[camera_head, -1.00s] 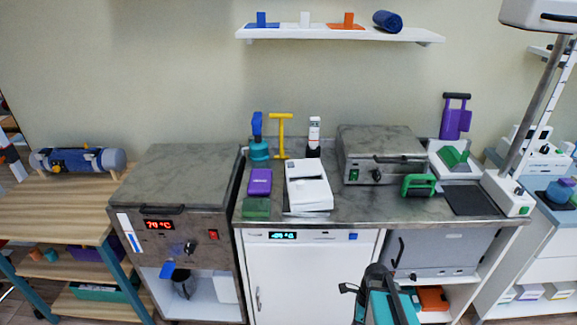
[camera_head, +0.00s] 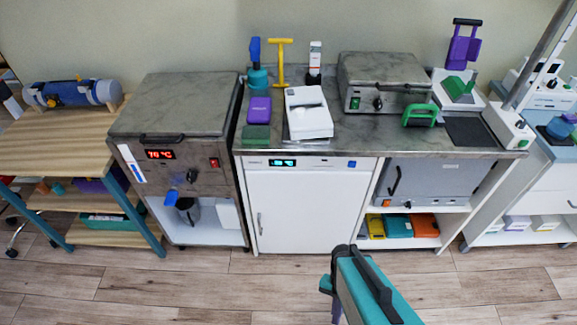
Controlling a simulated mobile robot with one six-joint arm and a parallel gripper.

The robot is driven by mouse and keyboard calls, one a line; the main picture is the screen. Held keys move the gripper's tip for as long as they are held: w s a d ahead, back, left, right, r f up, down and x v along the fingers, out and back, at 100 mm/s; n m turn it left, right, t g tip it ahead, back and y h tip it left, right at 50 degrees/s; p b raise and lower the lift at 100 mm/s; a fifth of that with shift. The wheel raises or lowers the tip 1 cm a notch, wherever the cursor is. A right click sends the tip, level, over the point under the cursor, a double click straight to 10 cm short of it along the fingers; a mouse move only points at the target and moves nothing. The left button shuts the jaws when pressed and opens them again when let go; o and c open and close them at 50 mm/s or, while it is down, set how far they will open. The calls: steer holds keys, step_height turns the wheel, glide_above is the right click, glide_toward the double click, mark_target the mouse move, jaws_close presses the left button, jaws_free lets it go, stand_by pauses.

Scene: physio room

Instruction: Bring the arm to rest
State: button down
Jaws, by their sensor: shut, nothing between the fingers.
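My arm (camera_head: 372,290) shows at the bottom of the head view, right of the middle, as a teal link with a black edge and a dark rounded joint at its top. It is over the wooden floor, in front of the cabinets. A small part of my arm shows below the joint, on its left side. My gripper cannot be made out; it is hidden or below the picture. Nothing is seen held.
Behind the arm stand a white cabinet (camera_head: 308,205), a heater unit (camera_head: 180,115) and a marble-look worktop (camera_head: 365,136) with several devices. A wooden bench (camera_head: 50,145) is at left. The floor (camera_head: 190,285) in front is clear.

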steer(key=shift+w+d+f+n, duration=0.1)
steer(key=shift+n, duration=0.95)
steer(key=shift+w+d+r+n, duration=0.1)
steer(key=shift+d+n, duration=0.05)
steer(key=shift+n, duration=0.85)
steer(key=shift+w+d+f+n, duration=0.1)
steer(key=shift+n, duration=0.95)
stand_by(0.6)
